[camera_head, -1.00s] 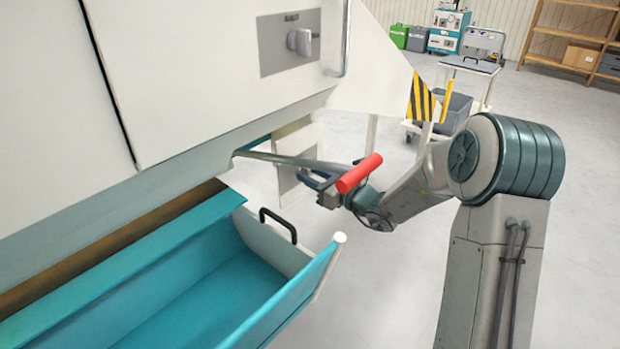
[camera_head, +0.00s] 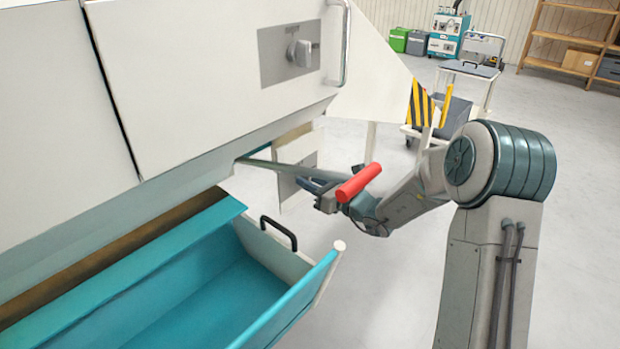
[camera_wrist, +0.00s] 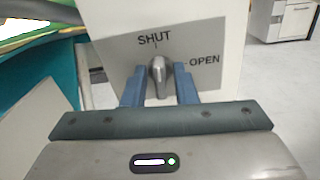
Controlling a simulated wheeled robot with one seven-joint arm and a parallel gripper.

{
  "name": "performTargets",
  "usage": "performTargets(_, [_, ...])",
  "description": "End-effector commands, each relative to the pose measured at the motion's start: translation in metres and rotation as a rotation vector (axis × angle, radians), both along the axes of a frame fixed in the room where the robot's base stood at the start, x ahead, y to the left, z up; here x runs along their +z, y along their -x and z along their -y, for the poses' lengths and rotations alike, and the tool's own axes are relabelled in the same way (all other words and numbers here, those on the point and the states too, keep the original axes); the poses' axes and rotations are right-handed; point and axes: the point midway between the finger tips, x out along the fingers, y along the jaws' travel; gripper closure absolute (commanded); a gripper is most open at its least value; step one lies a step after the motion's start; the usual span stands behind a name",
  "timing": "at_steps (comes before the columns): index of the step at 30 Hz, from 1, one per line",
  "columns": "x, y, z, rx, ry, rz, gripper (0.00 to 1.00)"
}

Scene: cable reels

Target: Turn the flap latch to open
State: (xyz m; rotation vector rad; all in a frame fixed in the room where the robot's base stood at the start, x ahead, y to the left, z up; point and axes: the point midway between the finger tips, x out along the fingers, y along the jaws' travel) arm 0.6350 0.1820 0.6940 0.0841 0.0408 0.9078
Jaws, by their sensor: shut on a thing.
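The flap latch (camera_wrist: 158,78) is a small grey metal knob on a grey plate (camera_wrist: 200,43) marked SHUT at the top and OPEN at the right. It stands upright, its upper end towards the SHUT mark. My gripper (camera_wrist: 160,90) has its two blue fingers on either side of the knob and is shut on it. In the head view my gripper (camera_head: 312,184) is beside the pale panel (camera_head: 296,150) under the machine. The knob is hidden there.
A rod with a red grip (camera_head: 358,183) shows in front of my gripper in the head view. A teal open tray (camera_head: 215,290) with a black handle (camera_head: 279,230) is lower left. Another knob (camera_head: 301,53) is on the upper machine wall. A trolley (camera_head: 465,85) stands behind.

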Motion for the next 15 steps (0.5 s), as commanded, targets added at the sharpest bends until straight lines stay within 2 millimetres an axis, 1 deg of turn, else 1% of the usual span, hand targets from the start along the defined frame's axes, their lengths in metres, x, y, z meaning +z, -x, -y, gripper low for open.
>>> performTargets(1, [0.0041, 0.0003, -0.0002, 0.001, -0.018, -0.026, 0.97])
performTargets(3, [0.0053, 0.0001, 0.0001, 0.001, -0.048, -0.065, 0.97])
performTargets(15, [0.0072, -0.0016, 0.0020, -0.001, -0.277, -0.355, 0.97])
